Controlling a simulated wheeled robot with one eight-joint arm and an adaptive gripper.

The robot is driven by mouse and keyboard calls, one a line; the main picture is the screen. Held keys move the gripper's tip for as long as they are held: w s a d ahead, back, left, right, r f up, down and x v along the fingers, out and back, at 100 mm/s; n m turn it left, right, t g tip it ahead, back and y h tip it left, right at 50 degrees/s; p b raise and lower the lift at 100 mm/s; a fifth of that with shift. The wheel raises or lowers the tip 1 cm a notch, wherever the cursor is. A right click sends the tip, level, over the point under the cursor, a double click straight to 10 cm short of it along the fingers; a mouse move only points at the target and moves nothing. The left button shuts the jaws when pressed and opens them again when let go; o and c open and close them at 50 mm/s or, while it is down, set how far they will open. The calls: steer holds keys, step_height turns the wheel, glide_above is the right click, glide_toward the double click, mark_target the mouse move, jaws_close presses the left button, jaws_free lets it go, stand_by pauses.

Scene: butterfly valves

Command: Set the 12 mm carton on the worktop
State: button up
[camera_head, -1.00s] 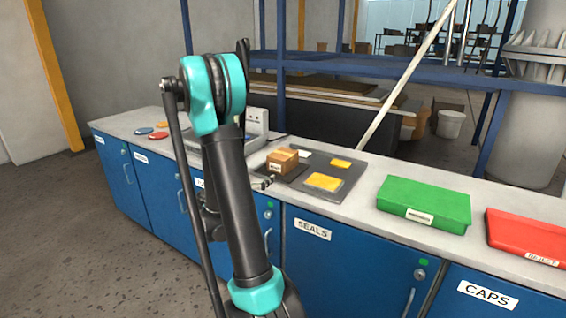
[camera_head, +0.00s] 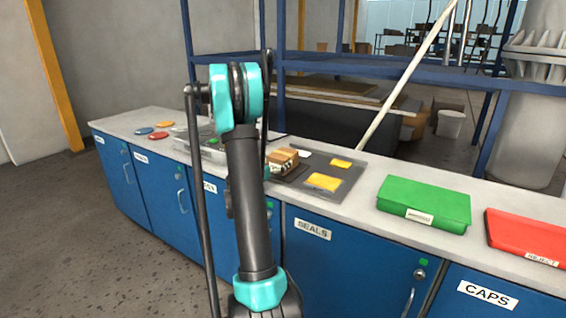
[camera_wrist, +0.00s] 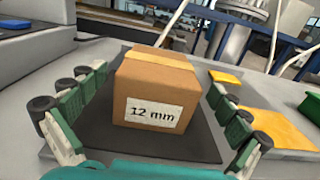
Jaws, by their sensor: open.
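The 12 mm carton (camera_wrist: 153,88) is a brown cardboard box with a tan tape strip and a white "12 mm" label facing the wrist camera. It sits upright on a dark mat (camera_wrist: 190,145) on the grey worktop (camera_head: 345,213). My gripper (camera_wrist: 158,82) is open, with one green-padded finger on each side of the carton. A gap shows on both sides, so the fingers do not appear to touch it.
Yellow packets (camera_head: 323,182) lie right of the carton on a dark tray (camera_head: 350,178). Further right are a green case (camera_head: 425,203) and a red reject box (camera_head: 525,236). Coloured discs (camera_head: 158,135) lie at the left. Bare worktop shows along the front edge.

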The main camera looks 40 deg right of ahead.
mark_target(283, 153)
steer(key=x, duration=0.5)
steer(key=shift+c, duration=0.6)
steer(key=c, duration=1.8)
steer(key=shift+r, duration=0.1)
